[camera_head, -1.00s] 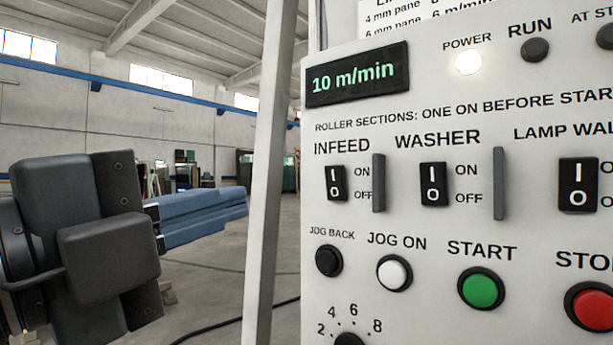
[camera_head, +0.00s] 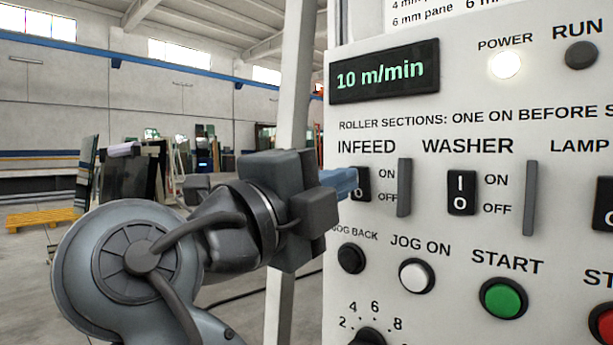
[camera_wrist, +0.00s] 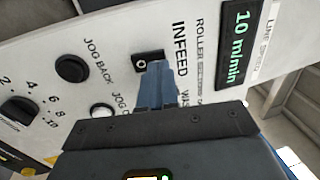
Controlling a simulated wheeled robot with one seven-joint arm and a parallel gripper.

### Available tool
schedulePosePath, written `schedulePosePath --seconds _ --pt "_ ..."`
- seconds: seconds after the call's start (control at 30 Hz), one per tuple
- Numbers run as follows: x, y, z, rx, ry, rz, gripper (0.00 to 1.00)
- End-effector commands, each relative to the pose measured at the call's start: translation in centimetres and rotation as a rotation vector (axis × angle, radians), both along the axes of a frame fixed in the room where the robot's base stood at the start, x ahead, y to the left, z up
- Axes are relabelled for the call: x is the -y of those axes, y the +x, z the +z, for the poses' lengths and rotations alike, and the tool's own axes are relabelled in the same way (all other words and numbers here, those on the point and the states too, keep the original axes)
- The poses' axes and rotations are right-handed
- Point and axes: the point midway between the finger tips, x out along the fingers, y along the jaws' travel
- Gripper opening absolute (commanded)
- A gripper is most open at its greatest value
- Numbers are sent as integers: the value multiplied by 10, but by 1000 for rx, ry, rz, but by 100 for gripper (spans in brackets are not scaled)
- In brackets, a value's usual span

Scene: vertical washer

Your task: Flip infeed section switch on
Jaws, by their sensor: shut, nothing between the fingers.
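The infeed switch (camera_head: 362,184) is a small black rocker under the INFEED label on the pale control panel (camera_head: 450,235). In the head view my gripper (camera_head: 352,183) covers its left and upper part; the "O" end and the ON/OFF marks show. My gripper's blue fingers are shut with nothing between them, and their tips overlap the switch in the picture. In the wrist view the fingers (camera_wrist: 156,72) reach to the edge of the infeed switch (camera_wrist: 146,57), where an "O" shows. I cannot tell whether they touch it, and its rocker position is unclear.
A grey upright guard (camera_head: 404,187) stands between the infeed switch and the washer switch (camera_head: 461,192). Below are the black jog back button (camera_head: 351,258), white jog on button (camera_head: 416,276) and green start button (camera_head: 503,298). The power lamp (camera_head: 506,65) is lit.

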Motion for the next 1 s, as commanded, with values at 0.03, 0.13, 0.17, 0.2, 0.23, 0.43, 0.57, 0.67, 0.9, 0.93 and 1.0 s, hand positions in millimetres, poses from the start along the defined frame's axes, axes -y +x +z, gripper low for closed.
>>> schedulePosePath --seconds 0.03,0.13,0.17,0.2,0.23,0.43,0.57,0.67,0.9,0.93,1.0 --pt "3 4 3 -1 -1 0 0" --pt "8 8 3 -1 0 0 0" --pt "9 9 2 -1 0 0 0" --pt "9 10 2 -1 0 0 0" --pt "10 10 2 -1 0 0 0" --pt "10 10 2 -2 0 1 0" --pt "10 10 1 -1 1 1 0" --pt "11 11 0 1 1 0 0" --pt "12 13 4 -2 -1 1 0" --pt "12 13 4 -2 -1 1 0" --pt "12 13 4 -2 0 1 0"
